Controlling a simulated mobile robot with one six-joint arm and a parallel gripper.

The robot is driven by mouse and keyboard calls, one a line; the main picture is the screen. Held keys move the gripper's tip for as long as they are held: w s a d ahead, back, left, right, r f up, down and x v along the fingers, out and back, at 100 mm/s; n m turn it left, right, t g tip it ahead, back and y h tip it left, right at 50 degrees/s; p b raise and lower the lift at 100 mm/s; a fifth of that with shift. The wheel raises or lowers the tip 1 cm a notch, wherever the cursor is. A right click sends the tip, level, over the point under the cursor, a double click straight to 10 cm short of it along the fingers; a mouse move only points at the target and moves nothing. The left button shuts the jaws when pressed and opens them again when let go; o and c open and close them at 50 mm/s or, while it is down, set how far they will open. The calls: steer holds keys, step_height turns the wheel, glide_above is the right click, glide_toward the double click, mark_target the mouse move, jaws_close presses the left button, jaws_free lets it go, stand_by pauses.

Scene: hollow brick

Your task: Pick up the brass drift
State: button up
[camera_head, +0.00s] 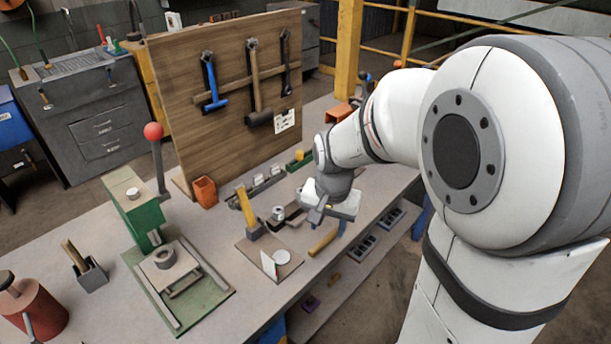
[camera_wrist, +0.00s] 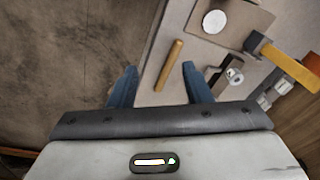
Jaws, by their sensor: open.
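The brass drift (camera_head: 323,241) is a short yellow-brown rod lying flat on the bench near its front edge. In the wrist view the drift (camera_wrist: 169,65) lies slightly tilted, ahead of the fingers and roughly between their lines. My gripper (camera_head: 329,222) hangs above the bench, close to the drift in the head view. I cannot tell the exact height of the fingers over the drift.
A board with a white disc (camera_head: 281,257) lies left of the drift. A yellow-handled hammer (camera_head: 246,209) stands behind it. A green press (camera_head: 133,206) is farther left, and a wooden tool panel (camera_head: 185,95) rises behind. The bench's front edge (camera_wrist: 145,62) runs close by the drift.

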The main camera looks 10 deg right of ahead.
mark_target(317, 245)
steer(key=w+f+m+p, duration=0.1)
steer(key=w+f, duration=0.1)
steer(key=f, duration=0.1)
steer(key=w+f+m, duration=0.2)
steer(key=w, duration=0.1)
steer(key=w+f+m+g+p, duration=0.1)
steer(key=w+f, duration=0.2)
steer(key=shift+a+f+m+p, duration=0.25)
steer(key=shift+f+m+p, duration=0.1)
steer(key=shift+m, duration=0.05)
steer(key=shift+d+f+p, duration=0.2)
steer(key=shift+f+p, duration=0.9)
steer(key=shift+f, duration=2.9)
steer(key=shift+c, duration=0.4)
jaws_close()
